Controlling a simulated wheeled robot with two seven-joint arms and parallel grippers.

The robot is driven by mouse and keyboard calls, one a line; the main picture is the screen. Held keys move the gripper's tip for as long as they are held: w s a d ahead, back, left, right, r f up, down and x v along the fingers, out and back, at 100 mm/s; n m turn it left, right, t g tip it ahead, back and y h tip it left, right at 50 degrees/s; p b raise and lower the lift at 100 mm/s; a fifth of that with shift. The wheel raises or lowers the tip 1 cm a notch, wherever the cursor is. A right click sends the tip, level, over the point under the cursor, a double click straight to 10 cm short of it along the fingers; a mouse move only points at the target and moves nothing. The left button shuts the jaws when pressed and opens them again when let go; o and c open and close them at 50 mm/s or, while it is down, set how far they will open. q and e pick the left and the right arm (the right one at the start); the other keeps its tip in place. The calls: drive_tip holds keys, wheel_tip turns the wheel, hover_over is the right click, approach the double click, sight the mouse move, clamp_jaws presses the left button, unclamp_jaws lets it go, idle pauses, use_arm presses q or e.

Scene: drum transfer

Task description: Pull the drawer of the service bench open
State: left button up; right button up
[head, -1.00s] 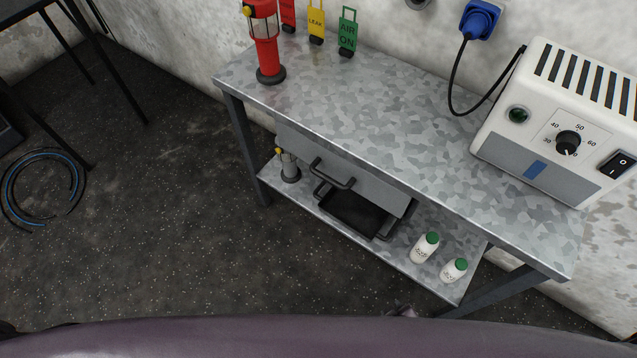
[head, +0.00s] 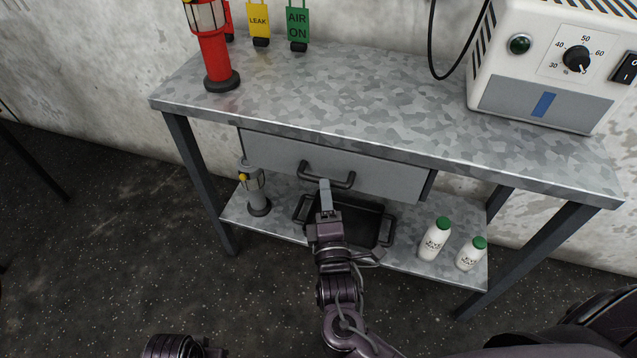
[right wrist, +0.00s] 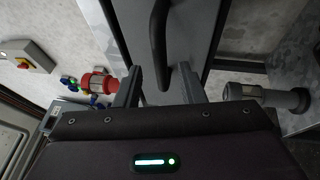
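The service bench (head: 420,118) has a grey drawer (head: 390,181) under its top, and the drawer looks shut. A dark bar handle (head: 340,184) is on the drawer's front; it also shows in the right wrist view (right wrist: 158,35). My right gripper (head: 326,186) is at the handle, in front of the drawer. In the right wrist view its two fingers (right wrist: 160,76) are apart, with the handle's near part showing between them. I cannot tell whether either finger touches it.
A black tray (head: 372,222), a grey lamp (head: 257,193) and two green-capped white bottles (head: 434,240) are on the lower shelf. A red lamp (head: 213,55), tags (head: 298,24) and a white box with a dial (head: 545,60) are on or behind the top.

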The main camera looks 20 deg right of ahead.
drive_tip(key=x, duration=0.4)
clamp_jaws()
idle(0.4)
